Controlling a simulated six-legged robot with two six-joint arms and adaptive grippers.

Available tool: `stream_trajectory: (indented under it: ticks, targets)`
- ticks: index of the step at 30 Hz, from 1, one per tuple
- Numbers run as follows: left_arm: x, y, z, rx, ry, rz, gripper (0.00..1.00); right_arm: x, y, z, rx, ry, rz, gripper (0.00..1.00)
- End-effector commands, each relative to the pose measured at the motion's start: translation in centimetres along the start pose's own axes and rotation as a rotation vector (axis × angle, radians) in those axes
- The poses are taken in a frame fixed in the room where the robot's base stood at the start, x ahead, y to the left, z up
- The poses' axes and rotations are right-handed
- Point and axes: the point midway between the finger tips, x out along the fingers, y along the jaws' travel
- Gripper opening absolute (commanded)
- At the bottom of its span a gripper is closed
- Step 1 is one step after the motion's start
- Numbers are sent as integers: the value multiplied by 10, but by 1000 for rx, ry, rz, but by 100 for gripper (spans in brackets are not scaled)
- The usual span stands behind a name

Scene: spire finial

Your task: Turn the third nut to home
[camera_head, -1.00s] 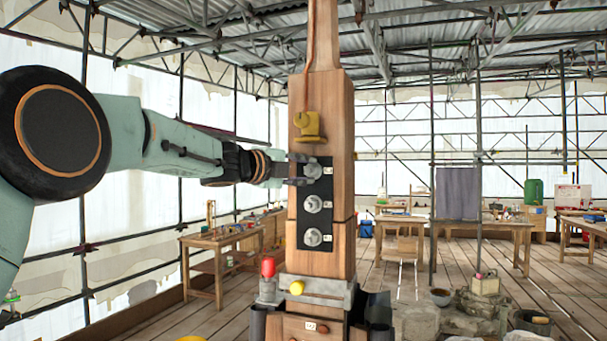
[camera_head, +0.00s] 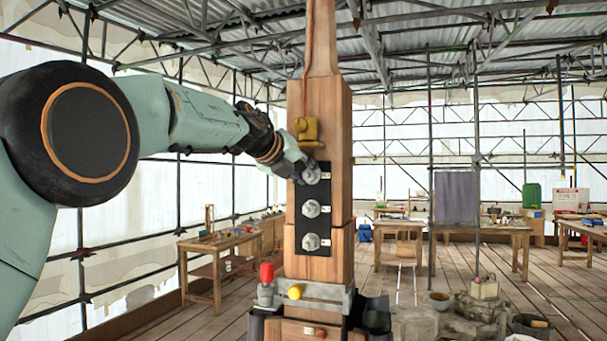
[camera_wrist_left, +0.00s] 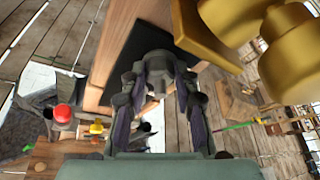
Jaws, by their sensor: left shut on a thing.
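A wooden post (camera_head: 341,140) stands upright in the middle of the head view. A black plate (camera_head: 327,225) on its face carries three grey nuts in a column: the top nut (camera_head: 313,174), the middle nut (camera_head: 312,209) and the bottom nut (camera_head: 311,242). My left gripper (camera_head: 301,173) reaches in from the upper left and is shut on the top nut, which it partly covers. In the left wrist view the fingers (camera_wrist_left: 156,92) lie on both sides of the grey nut (camera_wrist_left: 154,64), in front of the black plate. My right gripper is not in view.
A yellow brass fitting (camera_head: 306,129) sits just above the top nut, close to my left gripper; it looms large in the left wrist view (camera_wrist_left: 270,45). A metal collar (camera_head: 325,296) with red and yellow knobs rings the post below. Workbenches stand farther back.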

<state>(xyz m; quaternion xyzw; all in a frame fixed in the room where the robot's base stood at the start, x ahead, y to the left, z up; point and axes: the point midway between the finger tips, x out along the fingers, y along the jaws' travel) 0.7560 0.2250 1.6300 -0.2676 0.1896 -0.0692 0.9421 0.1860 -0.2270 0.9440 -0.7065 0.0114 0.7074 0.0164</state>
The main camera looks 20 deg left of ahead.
Motion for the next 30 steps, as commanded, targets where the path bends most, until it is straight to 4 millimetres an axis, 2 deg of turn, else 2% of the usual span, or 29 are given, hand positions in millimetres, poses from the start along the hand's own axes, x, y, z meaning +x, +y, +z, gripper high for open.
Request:
stream_trajectory:
  ticks: [1, 12, 28, 29, 30]
  targets:
    - [4, 3, -9, 29, 22, 17, 0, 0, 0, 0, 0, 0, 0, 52]
    - [4, 2, -9, 152, 22, 68, 0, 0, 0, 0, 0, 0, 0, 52]
    - [4, 2, -8, 168, 23, 74, 0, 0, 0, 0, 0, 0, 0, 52]
    - [4, 2, -9, 168, 23, 74, 32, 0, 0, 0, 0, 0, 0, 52]
    - [4, 2, -8, 168, 22, 74, 35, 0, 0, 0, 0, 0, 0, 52]
